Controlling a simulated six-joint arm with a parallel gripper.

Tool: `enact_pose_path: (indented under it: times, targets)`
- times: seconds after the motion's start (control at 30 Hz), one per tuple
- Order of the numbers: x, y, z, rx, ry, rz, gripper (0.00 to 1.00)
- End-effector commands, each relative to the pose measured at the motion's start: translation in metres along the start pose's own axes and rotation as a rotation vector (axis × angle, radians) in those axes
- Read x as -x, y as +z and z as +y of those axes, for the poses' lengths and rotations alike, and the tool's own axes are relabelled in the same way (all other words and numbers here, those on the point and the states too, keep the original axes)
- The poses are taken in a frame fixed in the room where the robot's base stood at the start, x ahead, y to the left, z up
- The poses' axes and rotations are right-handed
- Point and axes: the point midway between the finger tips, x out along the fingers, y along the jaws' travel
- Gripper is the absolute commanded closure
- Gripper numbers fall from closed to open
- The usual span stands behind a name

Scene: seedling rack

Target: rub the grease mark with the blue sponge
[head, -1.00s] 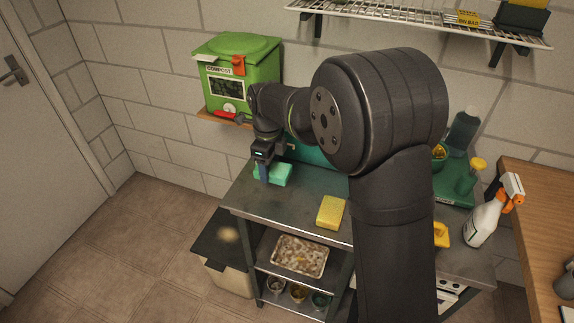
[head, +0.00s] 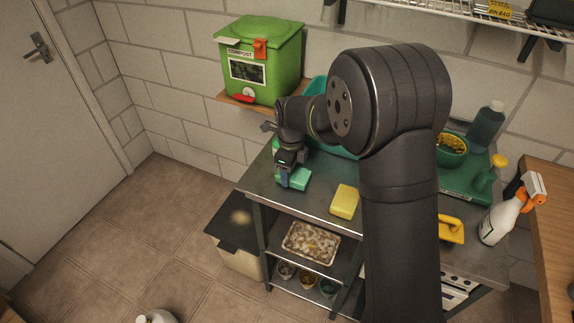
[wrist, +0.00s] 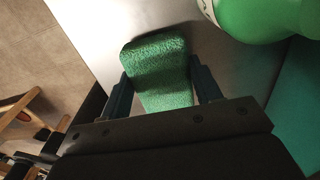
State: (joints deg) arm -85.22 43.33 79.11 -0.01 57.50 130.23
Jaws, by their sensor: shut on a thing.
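No sponge that looks plainly blue shows. A yellow sponge (head: 344,202) lies on the bench to the right. A pale tan smudge (head: 240,217), possibly the grease mark, is on the black lid (head: 223,232) low at the bench's left.
A green compost bin (head: 262,70) stands on a wall shelf behind. A green rounded object (wrist: 262,18) is close to the sponge in the wrist view. A spray bottle (head: 497,222) and green tray (head: 462,190) are at the right. My arm hides the bench's middle.

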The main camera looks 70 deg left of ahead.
Motion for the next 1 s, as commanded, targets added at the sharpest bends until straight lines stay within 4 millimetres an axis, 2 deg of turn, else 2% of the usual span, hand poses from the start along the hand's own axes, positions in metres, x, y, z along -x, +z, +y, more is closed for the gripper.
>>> enact_pose_path:
  times: [0.07,0.3,0.57,0.63,0.73,0.87,1.0]
  targets:
    - [-0.006,-0.009,0.000,-0.002,0.003,0.002,0.60]
    - [-0.005,-0.030,0.000,-0.002,0.002,0.002,0.60]
    - [-0.006,-0.004,0.001,0.002,0.003,0.002,0.60]
    - [-0.001,0.003,0.000,0.002,0.001,0.000,0.60]
    - [-0.006,0.011,0.001,0.002,0.002,0.001,0.60]
    - [0.015,0.012,0.000,0.000,-0.002,-0.002,0.60]
    - [0.026,0.012,0.000,0.000,0.000,-0.001,0.60]
